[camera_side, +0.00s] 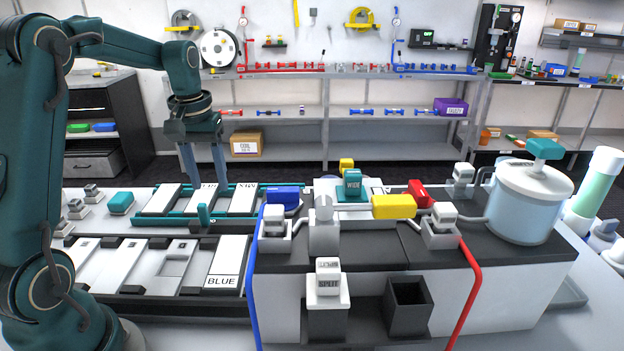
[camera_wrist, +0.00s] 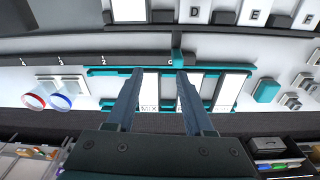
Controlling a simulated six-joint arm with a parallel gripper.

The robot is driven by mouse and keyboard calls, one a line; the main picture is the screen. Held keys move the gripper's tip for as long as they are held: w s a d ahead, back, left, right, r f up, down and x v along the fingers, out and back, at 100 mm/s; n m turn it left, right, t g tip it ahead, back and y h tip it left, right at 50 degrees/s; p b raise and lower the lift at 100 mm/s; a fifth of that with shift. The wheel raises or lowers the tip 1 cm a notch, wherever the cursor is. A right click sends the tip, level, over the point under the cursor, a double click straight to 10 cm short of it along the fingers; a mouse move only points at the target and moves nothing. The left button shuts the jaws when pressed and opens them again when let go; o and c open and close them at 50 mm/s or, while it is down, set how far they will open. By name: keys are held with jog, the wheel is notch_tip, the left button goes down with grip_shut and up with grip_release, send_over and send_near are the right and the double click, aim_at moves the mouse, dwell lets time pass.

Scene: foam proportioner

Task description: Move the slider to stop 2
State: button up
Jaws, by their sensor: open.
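The slider looks to be the small upright teal tab (camera_side: 204,215) at the front edge of the teal rack in the side view. In the wrist view the teal tab (camera_wrist: 177,55) stands at a mark that looks like 0, while the mark 2 (camera_wrist: 103,61) lies to its left there, with marks that look like 3 and 1 further left. My gripper (camera_side: 207,184) is open and empty, pointing down above the rack, behind the tab. In the wrist view my gripper (camera_wrist: 157,73) has its right fingertip close to the tab; contact cannot be told.
White cards (camera_side: 242,199) lie in the teal rack (camera_side: 150,221). A row of pale plates, one labelled BLUE (camera_side: 222,281), lies in front. A loose teal block (camera_side: 121,202) sits left. The proportioner bench (camera_side: 290,290) with blue and red hoses stands right.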

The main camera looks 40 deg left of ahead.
aim_at(201, 204)
jog(key=shift+n+g+h, duration=0.3)
jog(key=shift+n+g, duration=0.1)
jog(key=shift+n, duration=0.1)
jog(key=a+f, duration=0.1)
jog(key=s+a+f, duration=0.1)
jog(key=f, duration=0.1)
jog(key=shift+s+a+f, duration=0.2)
jog(key=shift+a+f, duration=0.05)
jog(key=shift+a, duration=0.05)
jog(key=shift+f, duration=2.4)
jog(key=shift+c, duration=0.3)
grip_shut()
